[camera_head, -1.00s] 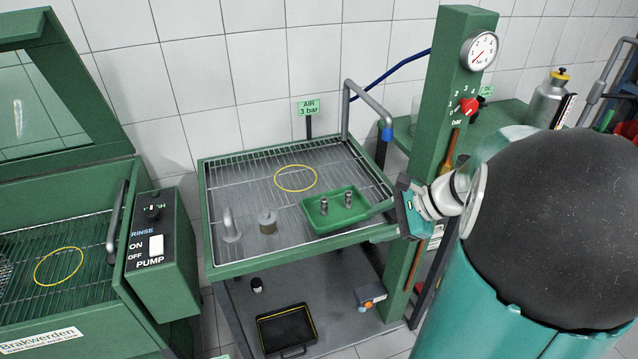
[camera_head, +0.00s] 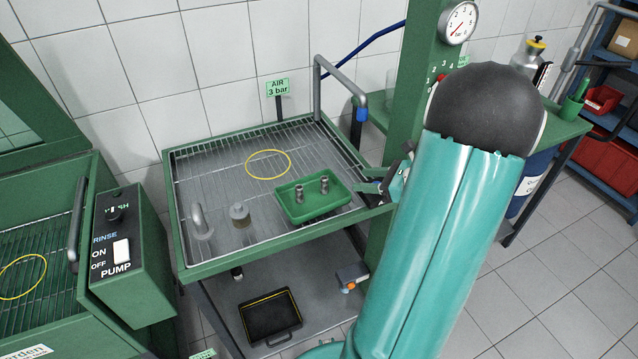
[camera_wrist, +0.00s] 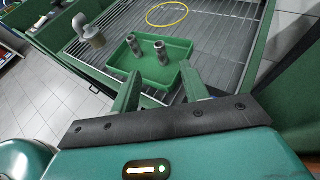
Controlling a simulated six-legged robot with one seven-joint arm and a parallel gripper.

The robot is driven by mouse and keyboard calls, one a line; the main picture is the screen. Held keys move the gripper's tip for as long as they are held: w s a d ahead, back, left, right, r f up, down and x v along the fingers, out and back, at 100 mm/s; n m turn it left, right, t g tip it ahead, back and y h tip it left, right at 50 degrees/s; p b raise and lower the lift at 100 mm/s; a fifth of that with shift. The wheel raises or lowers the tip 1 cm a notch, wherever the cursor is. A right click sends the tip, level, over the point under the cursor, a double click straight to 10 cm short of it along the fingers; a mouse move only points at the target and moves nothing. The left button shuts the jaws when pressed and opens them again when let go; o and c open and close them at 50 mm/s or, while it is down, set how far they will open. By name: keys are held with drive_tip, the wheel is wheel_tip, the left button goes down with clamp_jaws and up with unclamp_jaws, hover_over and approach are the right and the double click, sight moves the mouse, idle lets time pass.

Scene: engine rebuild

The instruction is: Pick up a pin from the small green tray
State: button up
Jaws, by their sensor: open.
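The small green tray (camera_head: 312,208) sits on the wire rack at its right front part. Two grey metal pins stand upright in it, a left pin (camera_head: 300,194) and a right pin (camera_head: 324,184). In the wrist view the tray (camera_wrist: 152,70) lies just beyond my fingers, with the left pin (camera_wrist: 135,46) and the right pin (camera_wrist: 161,53) in its far half. My gripper (camera_wrist: 160,88) is open and empty, its two green fingers apart at the tray's near edge. In the head view my gripper (camera_head: 368,187) is at the tray's right side, partly hidden by my arm.
A black tray (camera_head: 270,315) lies below.

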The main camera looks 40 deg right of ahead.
sight(324, 185)
drive_tip(key=x, duration=1)
drive_tip(key=shift+w+a+f, duration=0.15)
drive_tip(key=shift+w+f, duration=0.15)
clamp_jaws()
